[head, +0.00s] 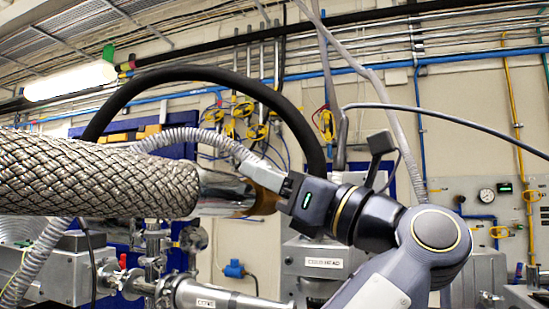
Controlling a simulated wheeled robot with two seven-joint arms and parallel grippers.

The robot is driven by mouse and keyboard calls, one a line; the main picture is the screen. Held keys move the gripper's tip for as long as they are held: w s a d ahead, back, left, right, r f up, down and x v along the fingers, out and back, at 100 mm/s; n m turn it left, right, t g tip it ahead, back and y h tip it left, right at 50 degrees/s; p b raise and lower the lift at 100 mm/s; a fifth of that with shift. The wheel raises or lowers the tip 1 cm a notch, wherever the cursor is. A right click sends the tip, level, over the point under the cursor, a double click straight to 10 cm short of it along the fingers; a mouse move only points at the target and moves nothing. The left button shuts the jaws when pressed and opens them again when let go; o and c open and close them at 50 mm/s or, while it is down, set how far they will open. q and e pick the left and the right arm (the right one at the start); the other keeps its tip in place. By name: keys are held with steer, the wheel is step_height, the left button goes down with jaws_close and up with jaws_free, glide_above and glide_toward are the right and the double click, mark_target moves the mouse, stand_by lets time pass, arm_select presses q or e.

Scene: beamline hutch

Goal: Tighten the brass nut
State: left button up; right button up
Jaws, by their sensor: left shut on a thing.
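My left gripper (250,166) is at the middle of the head view, pointing left and slightly up. Its pale fingers are shut at the end of a grey corrugated hose (190,135). What sits between the fingertips is too small and covered to make out. I cannot pick out the brass nut; it may be hidden at the fingertips or behind the thick braided hose. My right gripper is not in view.
The braided metal hose (95,180) fills the left, close to the fingers. A shiny metal cylinder (225,195) lies behind it. A black hose (210,72) arches above. Steel pipe fittings (215,298) stand below. A gauge panel (486,195) is at the right.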

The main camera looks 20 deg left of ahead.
arm_select(q)
steer(key=shift+a+r+h+p, duration=0.15)
steer(key=shift+a+h+p, duration=0.05)
steer(key=shift+h+p, duration=0.5)
steer(key=shift+g, duration=0.4)
steer(key=o, duration=0.7)
steer(key=shift+w, duration=0.1)
steer(key=v, duration=0.7)
steer(key=shift+d, duration=0.35)
